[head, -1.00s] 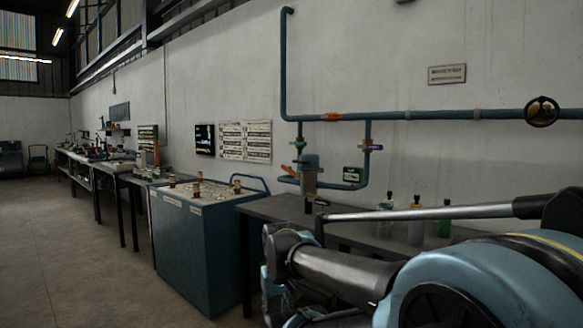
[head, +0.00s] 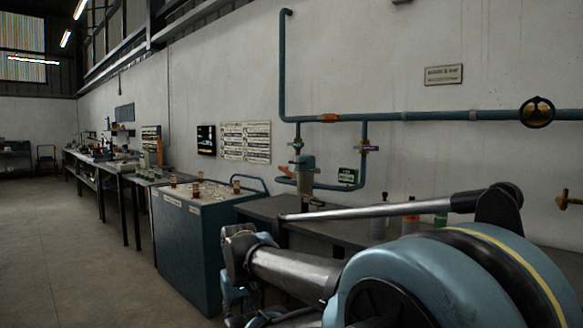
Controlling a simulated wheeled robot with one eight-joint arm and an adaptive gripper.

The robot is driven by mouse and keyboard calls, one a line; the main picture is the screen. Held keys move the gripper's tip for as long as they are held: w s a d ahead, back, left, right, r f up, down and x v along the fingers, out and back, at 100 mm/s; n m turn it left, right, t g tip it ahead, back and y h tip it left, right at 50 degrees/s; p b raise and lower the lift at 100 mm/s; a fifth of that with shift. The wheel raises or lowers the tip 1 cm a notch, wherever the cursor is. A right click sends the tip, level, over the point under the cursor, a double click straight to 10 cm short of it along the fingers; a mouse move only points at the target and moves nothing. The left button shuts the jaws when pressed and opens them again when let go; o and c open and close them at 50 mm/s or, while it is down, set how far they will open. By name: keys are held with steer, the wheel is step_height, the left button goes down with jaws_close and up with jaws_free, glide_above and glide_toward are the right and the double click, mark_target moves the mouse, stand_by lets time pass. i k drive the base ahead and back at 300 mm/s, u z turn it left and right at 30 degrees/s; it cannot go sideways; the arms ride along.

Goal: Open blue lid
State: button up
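A large rounded blue body (head: 388,272) fills the bottom right of the head view, very close to the camera, with dark rings and a yellow stripe. A long metal bar (head: 375,212) runs left from a black bracket (head: 498,205) on top of it. A thick metal cylinder (head: 290,270) sticks out to its left. I cannot tell for sure which blue part is the lid, and no clear opening shows. The lower part is cut off by the frame. My gripper is not in view.
A blue control cabinet (head: 190,250) stands left of centre, beside a dark bench (head: 262,208) along the wall. Blue pipes (head: 420,116) with valves run on the wall. Several bottles stand behind the bar. The floor (head: 70,265) at left is clear.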

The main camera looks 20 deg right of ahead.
mark_target(304, 163)
steer(key=i, duration=1)
